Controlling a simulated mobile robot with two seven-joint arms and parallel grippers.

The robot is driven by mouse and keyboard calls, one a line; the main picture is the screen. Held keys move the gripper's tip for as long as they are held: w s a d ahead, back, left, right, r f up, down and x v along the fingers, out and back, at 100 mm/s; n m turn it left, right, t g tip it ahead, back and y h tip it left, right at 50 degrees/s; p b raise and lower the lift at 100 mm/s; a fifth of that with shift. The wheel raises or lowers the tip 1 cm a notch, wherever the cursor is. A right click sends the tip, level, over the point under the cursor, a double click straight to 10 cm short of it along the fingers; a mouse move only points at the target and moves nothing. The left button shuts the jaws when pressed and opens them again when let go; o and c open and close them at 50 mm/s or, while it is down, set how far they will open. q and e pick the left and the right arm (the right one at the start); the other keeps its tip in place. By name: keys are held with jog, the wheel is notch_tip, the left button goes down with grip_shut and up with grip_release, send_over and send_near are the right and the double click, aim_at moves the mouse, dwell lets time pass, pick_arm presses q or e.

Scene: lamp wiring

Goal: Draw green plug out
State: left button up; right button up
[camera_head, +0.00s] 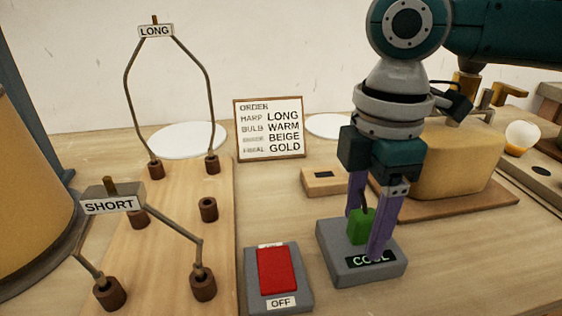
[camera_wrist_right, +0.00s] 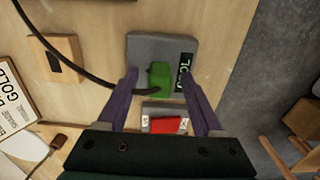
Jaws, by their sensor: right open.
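The green plug (camera_head: 361,226) stands on a grey block (camera_head: 338,262) with a display that appears to read "COOL". In the right wrist view the green plug (camera_wrist_right: 160,80) shows with a dark cable running from it to the upper left. My right gripper (camera_head: 367,230) points down with its purple fingers on either side of the plug. In the wrist view the fingers (camera_wrist_right: 160,84) are spread apart, with gaps to the plug. The lower part of the plug is partly hidden by a finger in the head view. My left gripper is not in view.
A red switch (camera_head: 277,270) labelled OFF sits left of the grey block. A small wooden block with a dark slot (camera_head: 324,182) is behind it. A wooden board (camera_head: 180,255) holds LONG and SHORT wire frames. An order sign (camera_head: 269,128) and a beige shade (camera_head: 455,160) stand behind.

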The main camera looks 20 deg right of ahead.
jog(key=shift+c, duration=0.4)
grip_shut()
jog(key=c, duration=0.6)
grip_release()
grip_shut()
jog(key=shift+r+p, duration=0.6)
jog(key=shift+p, duration=0.45)
jog(key=shift+r, duration=0.1)
